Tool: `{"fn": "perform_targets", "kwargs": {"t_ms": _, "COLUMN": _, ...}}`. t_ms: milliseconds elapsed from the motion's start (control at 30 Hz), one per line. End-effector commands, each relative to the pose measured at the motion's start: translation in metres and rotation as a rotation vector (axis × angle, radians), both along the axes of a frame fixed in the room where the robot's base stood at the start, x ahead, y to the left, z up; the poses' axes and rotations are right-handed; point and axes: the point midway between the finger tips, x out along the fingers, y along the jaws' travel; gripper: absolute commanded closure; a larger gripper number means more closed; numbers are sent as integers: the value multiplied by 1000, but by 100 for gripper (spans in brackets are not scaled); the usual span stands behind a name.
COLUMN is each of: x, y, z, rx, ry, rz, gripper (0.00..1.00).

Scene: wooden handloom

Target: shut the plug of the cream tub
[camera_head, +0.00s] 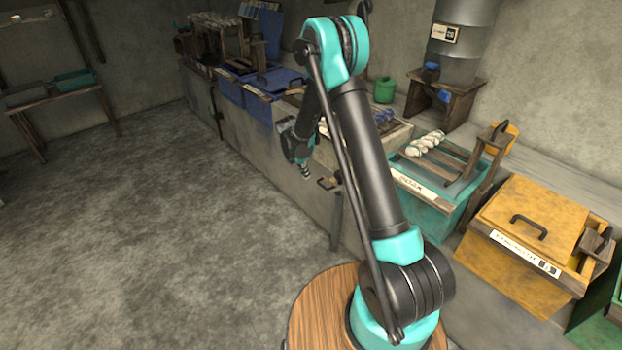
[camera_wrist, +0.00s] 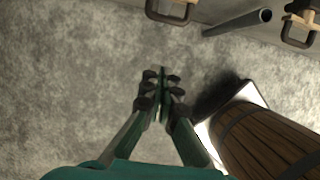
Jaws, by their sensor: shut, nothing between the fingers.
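The cream tub (camera_head: 328,154) stands in the row along the wall, between the blue and green tubs, and my arm hides much of it. A handle (camera_head: 327,183) juts from the low front of the row below it; I cannot tell whether this plug is open or shut. My gripper (camera_head: 305,173) hangs over the floor in front of the row, left of that handle. In the wrist view my gripper (camera_wrist: 160,80) is shut and empty, pointing at the floor. Two handles, one at the top middle (camera_wrist: 172,12) and one at the top right (camera_wrist: 299,32), are apart from the fingers.
A grey pipe (camera_wrist: 238,22) sticks out between the two handles. Blue tubs (camera_head: 262,95) stand farther along; a green tub (camera_head: 440,210) and a yellow tub (camera_head: 530,235) stand nearer. A metal drum (camera_head: 464,45) stands behind. The floor (camera_head: 150,230) on the left is clear.

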Motion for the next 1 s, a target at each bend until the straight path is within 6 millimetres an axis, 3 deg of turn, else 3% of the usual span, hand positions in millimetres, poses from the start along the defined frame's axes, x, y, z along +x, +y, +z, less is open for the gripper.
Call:
{"fn": "perform_targets", "kwargs": {"t_ms": 500, "x": 17, "y": -23, "z": -88, "rx": 1, "ry": -2, "rz": -4, "gripper": 100}}
{"fn": "perform_targets", "kwargs": {"t_ms": 700, "x": 32, "y": -46, "z": -90, "rx": 2, "ry": -1, "rz": -6, "gripper": 100}}
{"fn": "perform_targets", "kwargs": {"t_ms": 1000, "x": 38, "y": -53, "z": -92, "rx": 2, "ry": -1, "rz": -3, "gripper": 100}}
